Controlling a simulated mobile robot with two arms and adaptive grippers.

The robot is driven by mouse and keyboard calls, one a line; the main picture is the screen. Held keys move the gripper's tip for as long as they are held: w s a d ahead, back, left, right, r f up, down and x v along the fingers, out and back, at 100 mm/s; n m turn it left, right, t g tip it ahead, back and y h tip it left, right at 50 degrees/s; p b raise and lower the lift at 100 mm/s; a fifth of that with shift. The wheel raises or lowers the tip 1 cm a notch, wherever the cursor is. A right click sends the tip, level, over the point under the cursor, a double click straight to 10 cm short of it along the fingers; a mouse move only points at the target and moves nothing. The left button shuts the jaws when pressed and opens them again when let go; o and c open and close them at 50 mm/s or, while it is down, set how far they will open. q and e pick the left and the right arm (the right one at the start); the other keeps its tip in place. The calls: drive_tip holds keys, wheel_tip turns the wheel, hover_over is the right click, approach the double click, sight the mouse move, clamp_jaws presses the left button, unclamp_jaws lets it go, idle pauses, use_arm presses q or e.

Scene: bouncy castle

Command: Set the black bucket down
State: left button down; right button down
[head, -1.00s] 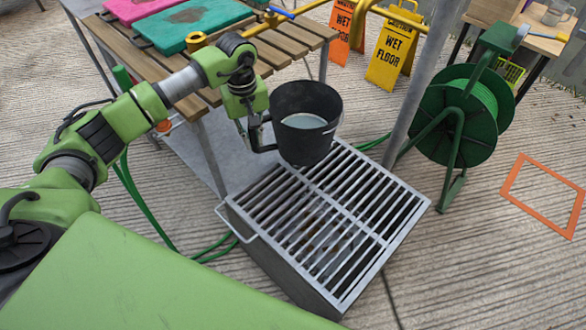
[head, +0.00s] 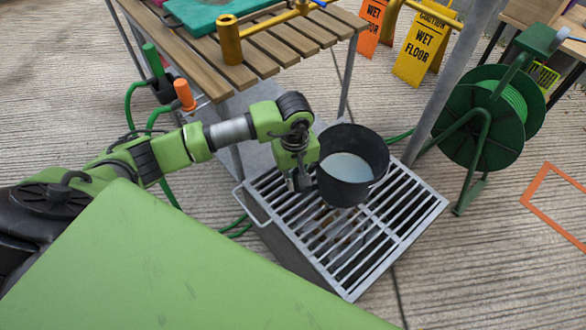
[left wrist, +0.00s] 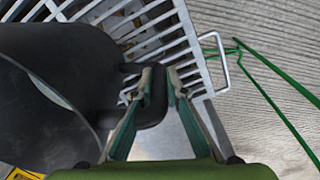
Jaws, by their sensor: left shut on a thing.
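The black bucket (head: 372,152) has pale greyish liquid inside and is close to upright. It is over the back part of the slatted metal grate (head: 390,238); I cannot tell whether its base touches the bars. My left gripper (head: 303,182) is at the bucket's left side, shut on its side handle. In the left wrist view, the fingers (left wrist: 160,88) close around the dark handle, and the bucket (left wrist: 45,100) fills the left side. The grate (left wrist: 150,22) shows beyond it. My right gripper is not in view.
A slatted wooden bench (head: 262,50) with a yellow tool (head: 232,40) stands behind my arm. A green hose reel (head: 485,115) and a metal post (head: 445,85) are to the right. The grate's front is clear.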

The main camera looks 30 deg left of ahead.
sight(297, 190)
use_arm(q)
drive_tip(key=shift+d, duration=0.25)
wheel_tip(297, 190, down, 4)
drive_tip(key=shift+s+d+r, duration=0.1)
drive_tip(key=shift+d+r, duration=0.05)
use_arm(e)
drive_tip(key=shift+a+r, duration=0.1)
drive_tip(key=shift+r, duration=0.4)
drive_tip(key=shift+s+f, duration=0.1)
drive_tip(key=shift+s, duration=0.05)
use_arm(q)
drive_tip(key=c, duration=2.3)
unclamp_jaws()
drive_tip(key=shift+s+f, duration=0.15)
drive_tip(key=shift+f, duration=0.05)
drive_tip(key=shift+o, duration=1.4)
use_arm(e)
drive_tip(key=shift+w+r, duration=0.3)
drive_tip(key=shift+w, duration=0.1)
use_arm(q)
drive_tip(key=shift+r, duration=0.1)
